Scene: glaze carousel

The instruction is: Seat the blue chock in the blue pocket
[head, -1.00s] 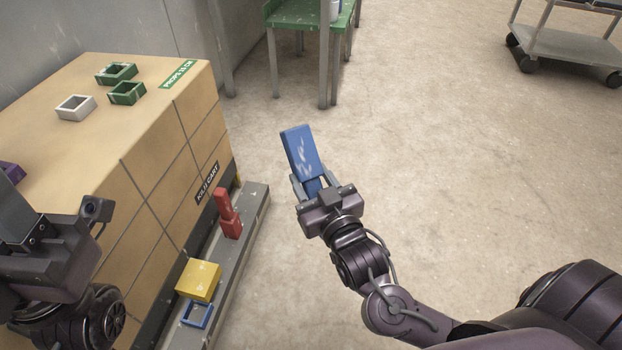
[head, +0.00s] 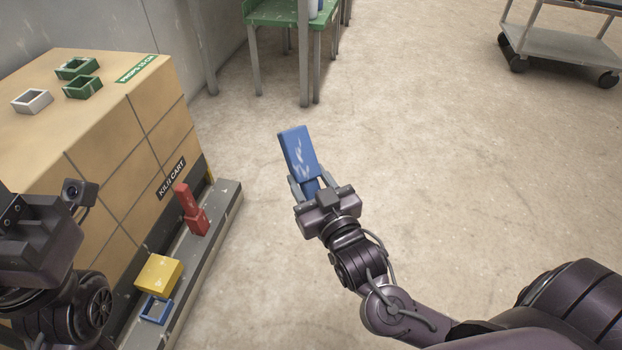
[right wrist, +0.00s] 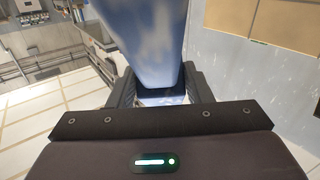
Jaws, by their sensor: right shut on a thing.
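The blue chock (head: 298,152) is a blue block with pale scuff marks, held tilted above the floor in the head view. My right gripper (head: 311,190) is shut on its narrower lower end. The chock also fills the top middle of the right wrist view (right wrist: 145,40). The blue pocket (head: 156,310) is an open blue frame on the grey ledge of the cart, at lower left in the head view. The chock is apart from it, up and to the right. My left gripper (head: 30,245) is at the left edge; its fingers are not clear.
A yellow block (head: 158,273) and a red piece (head: 191,211) stand on the cart's ledge (head: 222,205). Green frames (head: 82,87) and a white frame (head: 31,101) lie on the tan kiln cart (head: 110,110). A green table (head: 283,12) and a grey trolley (head: 565,42) stand farther back. The floor between is clear.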

